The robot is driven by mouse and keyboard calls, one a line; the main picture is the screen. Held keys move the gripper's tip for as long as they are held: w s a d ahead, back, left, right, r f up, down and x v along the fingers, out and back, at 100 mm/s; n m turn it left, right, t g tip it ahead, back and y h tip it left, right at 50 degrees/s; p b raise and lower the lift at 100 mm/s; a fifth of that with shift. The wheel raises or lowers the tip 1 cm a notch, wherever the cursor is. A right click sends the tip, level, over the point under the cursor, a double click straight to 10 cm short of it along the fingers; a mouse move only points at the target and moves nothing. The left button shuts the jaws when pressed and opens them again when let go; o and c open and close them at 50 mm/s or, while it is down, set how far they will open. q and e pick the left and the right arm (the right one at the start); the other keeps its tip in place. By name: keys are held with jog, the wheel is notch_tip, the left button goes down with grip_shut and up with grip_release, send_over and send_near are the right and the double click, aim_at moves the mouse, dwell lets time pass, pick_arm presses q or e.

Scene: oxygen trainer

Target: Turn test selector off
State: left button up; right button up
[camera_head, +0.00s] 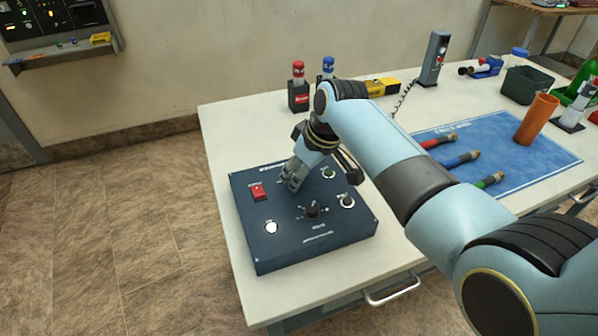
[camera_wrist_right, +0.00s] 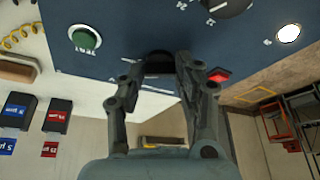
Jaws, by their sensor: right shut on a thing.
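The dark blue control box (camera_head: 262,245) sits on the near left of the white table. My right gripper (camera_head: 291,182) reaches down to the back part of its top face. In the right wrist view my right gripper (camera_wrist_right: 168,62) is shut on a small dark knob (camera_wrist_right: 157,68), partly hidden by the fingers. Its label is too small to read, and its setting cannot be told. A larger black knob (camera_head: 313,208) stands nearer the front, with printed marks around it. My left gripper is not in view.
On the box are a red rocker switch (camera_head: 258,191), a green button (camera_head: 328,172), a lit white lamp (camera_head: 271,227) and another round control (camera_head: 347,201). A blue mat (camera_head: 535,155) with cables lies right.

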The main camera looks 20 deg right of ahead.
jog(key=shift+d+r+n+g+y+p, duration=0.1)
jog(key=shift+n+g+y+p, duration=0.25)
jog(key=shift+n, duration=0.65)
jog(key=shift+w+n+g+y, duration=0.1)
jog(key=shift+n+g+y, duration=0.15)
jog(key=shift+n, duration=0.95)
jog(key=n+g+b, duration=0.1)
jog(key=n, duration=0.2)
jog(key=shift+w+d+n+y, duration=0.1)
jog(key=shift+w+n+y, duration=0.05)
jog(key=shift+n+y, duration=0.2)
jog(key=shift+w+n+g+b, duration=0.1)
jog(key=shift+n+g+b, duration=0.8)
jog(key=shift+n, duration=0.95)
jog(key=o, duration=1.1)
jog(key=shift+o, duration=0.2)
